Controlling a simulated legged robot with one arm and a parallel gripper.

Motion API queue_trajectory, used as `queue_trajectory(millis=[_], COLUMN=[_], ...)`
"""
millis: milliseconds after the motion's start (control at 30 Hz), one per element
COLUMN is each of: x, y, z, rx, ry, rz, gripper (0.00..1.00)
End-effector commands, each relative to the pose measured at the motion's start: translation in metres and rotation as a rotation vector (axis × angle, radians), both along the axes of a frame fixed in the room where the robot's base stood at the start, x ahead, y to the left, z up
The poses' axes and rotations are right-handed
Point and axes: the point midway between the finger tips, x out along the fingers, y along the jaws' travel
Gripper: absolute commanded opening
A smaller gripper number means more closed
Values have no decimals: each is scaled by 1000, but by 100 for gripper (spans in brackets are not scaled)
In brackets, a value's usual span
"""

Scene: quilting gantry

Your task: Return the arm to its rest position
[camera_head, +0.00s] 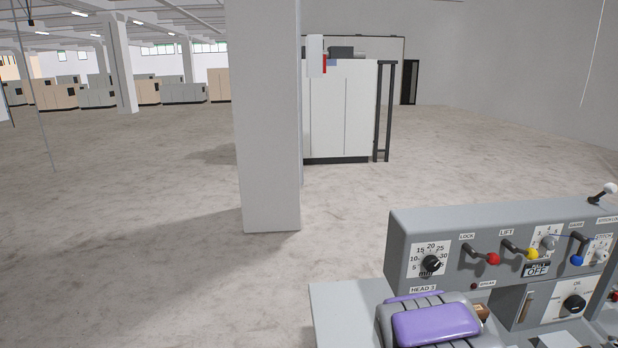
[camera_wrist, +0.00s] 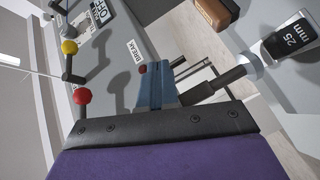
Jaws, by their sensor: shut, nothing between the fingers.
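My gripper (camera_wrist: 156,84) shows in the wrist view as two blue-grey fingers shut together, with nothing between them. Its purple and dark grey housing fills the bottom of that view. In the head view what looks like my purple and grey arm end (camera_head: 438,322) is low at the right, in front of the grey control panel (camera_head: 402,238). Its fingertips cannot be made out there. The panel's red knob (camera_wrist: 82,96) and yellow knob (camera_wrist: 69,47) stand to the left of the fingers in the wrist view. I cannot tell the exact gap between the fingers and the panel.
The panel carries a red knob (camera_head: 493,259), a yellow knob (camera_head: 532,254), a blue knob (camera_head: 577,260) and a dial (camera_head: 432,264). A block marked 25 mm (camera_wrist: 290,40) and a brown block (camera_wrist: 214,13) are nearby. A pillar (camera_head: 268,120) stands beyond; the left floor is open.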

Motion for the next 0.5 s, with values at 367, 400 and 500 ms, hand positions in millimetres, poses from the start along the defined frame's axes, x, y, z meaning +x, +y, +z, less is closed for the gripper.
queue_trajectory(millis=[367, 400, 500], x=[-31, -41, -70], y=[123, 136, 169], z=[-15, -14, -13], rx=[715, 778, 918], ry=[127, 155, 239], rz=[124, 127, 121], gripper=[0, 0, 0])
